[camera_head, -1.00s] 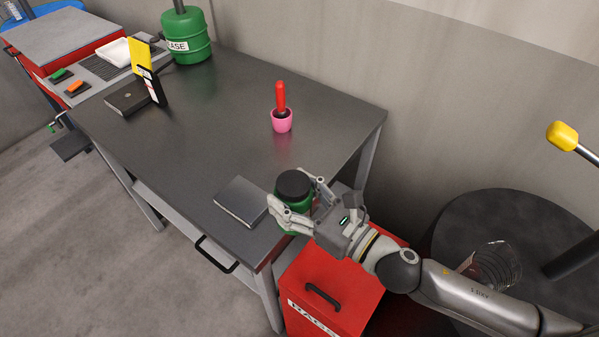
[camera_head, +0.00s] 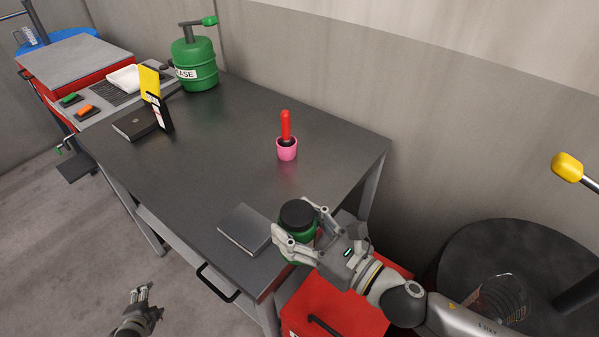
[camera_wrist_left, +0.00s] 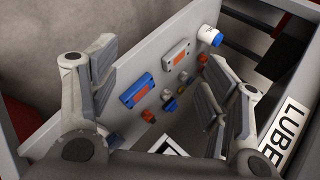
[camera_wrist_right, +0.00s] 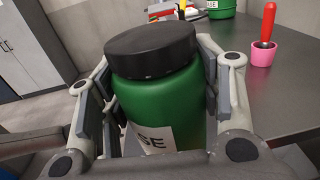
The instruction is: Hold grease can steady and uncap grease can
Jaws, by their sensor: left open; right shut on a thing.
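The grease can (camera_wrist_right: 160,95) is green with a black cap (camera_wrist_right: 150,47) and a white label, and stands upright with its cap on. In the head view the can (camera_head: 303,232) is near the right front corner of the table. My right gripper (camera_head: 300,240) is shut around its body; its fingers also show on both sides in the right wrist view (camera_wrist_right: 160,100). My left gripper (camera_head: 143,292) is open and empty, low at the bottom left, well apart from the can. The left wrist view shows its fingers spread (camera_wrist_left: 160,85).
A dark notebook (camera_head: 245,229) lies just left of the can. A pink cup (camera_head: 287,152) with a red-handled tool stands further back. A large green grease drum (camera_head: 195,70) is at the far end. A red cabinet (camera_head: 350,310) is below the right gripper. The table's middle (camera_head: 215,155) is clear.

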